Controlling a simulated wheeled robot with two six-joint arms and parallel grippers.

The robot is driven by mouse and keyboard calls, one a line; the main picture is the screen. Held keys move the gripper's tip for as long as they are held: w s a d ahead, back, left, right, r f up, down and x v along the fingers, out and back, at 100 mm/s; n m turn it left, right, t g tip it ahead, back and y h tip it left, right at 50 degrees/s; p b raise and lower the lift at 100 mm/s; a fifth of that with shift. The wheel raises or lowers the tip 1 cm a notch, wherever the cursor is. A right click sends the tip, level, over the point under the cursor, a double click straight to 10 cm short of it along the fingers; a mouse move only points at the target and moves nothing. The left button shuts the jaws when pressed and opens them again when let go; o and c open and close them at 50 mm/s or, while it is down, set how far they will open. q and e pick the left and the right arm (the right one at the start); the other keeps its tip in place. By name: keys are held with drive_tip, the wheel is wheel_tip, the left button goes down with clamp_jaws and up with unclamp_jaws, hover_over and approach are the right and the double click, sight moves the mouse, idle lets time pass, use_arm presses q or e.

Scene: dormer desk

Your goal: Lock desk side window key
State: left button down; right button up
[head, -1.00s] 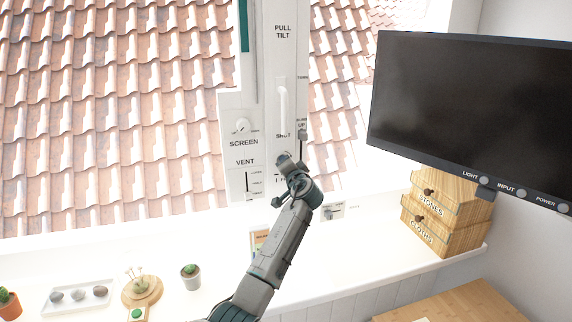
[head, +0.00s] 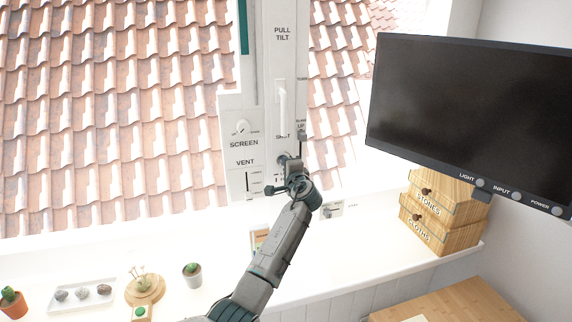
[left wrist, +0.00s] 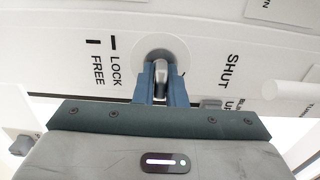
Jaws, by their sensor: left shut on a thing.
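The window key (left wrist: 162,70) is a small grey metal piece on a round light plate (left wrist: 180,50) in the window frame. The labels LOCK (left wrist: 115,72) and FREE (left wrist: 97,70), each with a black mark, are to the left of the plate in the left wrist view. My left gripper (left wrist: 162,92) has its two blue-grey fingers closed on the key's sides. In the head view the left gripper (head: 285,160) is at the lower part of the white frame, and it mostly hides the key. Which mark the key points to cannot be told. My right gripper is out of view.
A white pull handle (head: 282,103) is above the gripper. A SCREEN knob (head: 241,127) and a VENT slider (head: 247,186) are to its left. A black monitor (head: 470,115) and wooden boxes (head: 445,225) stand right.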

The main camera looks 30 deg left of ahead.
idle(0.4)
use_arm(q)
drive_tip(key=c, duration=1.5)
unclamp_jaws()
drive_tip(key=b+v, duration=0.3)
drive_tip(key=v, duration=0.8)
drive_tip(key=shift+b, duration=0.4)
drive_tip(key=shift+a+f, duration=0.1)
